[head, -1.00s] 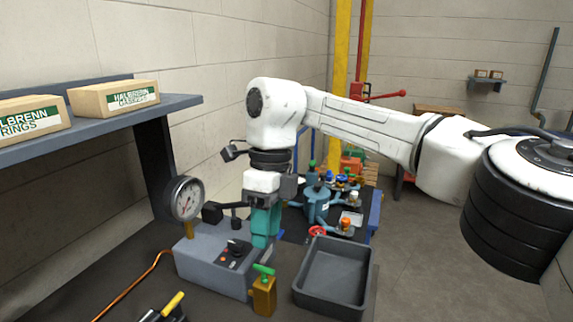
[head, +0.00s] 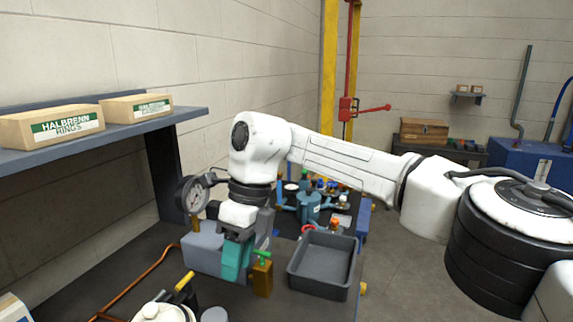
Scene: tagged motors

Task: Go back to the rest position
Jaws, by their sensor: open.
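My gripper (head: 236,260) hangs from my white arm, pointing down over the dark workbench. Its teal fingers are in front of the grey control box (head: 203,250) and just left of the brass block with a green handle (head: 262,274). The gap between the fingers is hard to see, but I see nothing held. Whether the fingers touch the box or the brass block cannot be told from this view.
A grey tray (head: 325,286) lies right of the brass block. A pressure gauge (head: 191,195) stands behind the gripper's left side. A shelf (head: 130,133) with cartons (head: 52,125) overhangs the left. Blue manifold parts (head: 309,207) sit behind. Open floor (head: 400,275) lies right.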

